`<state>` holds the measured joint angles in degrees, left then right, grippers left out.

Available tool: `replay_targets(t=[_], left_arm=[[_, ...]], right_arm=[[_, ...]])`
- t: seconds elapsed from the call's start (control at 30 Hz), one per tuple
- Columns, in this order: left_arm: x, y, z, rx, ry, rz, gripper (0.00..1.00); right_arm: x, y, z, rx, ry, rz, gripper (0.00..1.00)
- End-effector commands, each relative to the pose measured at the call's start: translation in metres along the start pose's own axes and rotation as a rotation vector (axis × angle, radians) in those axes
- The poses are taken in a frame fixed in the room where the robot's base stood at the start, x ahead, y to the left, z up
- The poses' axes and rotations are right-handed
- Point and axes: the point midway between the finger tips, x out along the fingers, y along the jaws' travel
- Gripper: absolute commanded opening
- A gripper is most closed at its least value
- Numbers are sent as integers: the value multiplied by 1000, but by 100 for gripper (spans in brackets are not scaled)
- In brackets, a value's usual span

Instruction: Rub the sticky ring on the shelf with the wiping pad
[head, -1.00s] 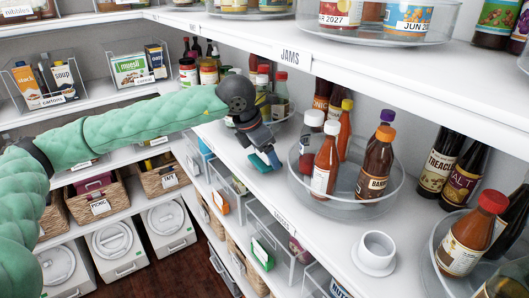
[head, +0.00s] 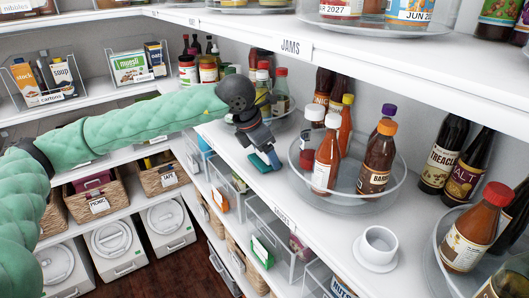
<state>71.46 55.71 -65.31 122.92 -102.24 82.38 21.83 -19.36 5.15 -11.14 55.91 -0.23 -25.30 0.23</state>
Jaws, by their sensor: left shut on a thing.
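My left gripper (head: 262,152) reaches in from the left and points down at the middle white shelf (head: 300,222). It is shut on the wiping pad (head: 264,162), a small blue-teal piece at the fingertips that is at or just above the shelf surface; I cannot tell whether it touches. The pad is left of the clear turntable with bottles. The sticky ring does not show; it may be hidden under the pad or gripper. My right gripper is not in view.
A clear turntable (head: 350,198) with sauce bottles stands close right of the gripper. A white cup on a base (head: 377,246) stands near the front edge. Another turntable with bottles stands behind the gripper. The upper shelf (head: 390,70) overhangs. Bare shelf lies in front of the turntable.

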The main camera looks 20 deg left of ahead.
Motion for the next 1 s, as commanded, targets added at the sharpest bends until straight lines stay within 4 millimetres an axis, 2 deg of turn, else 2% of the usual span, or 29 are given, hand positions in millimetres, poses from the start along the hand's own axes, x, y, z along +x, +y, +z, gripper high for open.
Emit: replay_targets(t=[0.57,1.0], left_arm=[[6,2,-3,0,0,0,58],[7,30,-5,-1,0,0,58]], right_arm=[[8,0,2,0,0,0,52],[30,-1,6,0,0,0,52]])
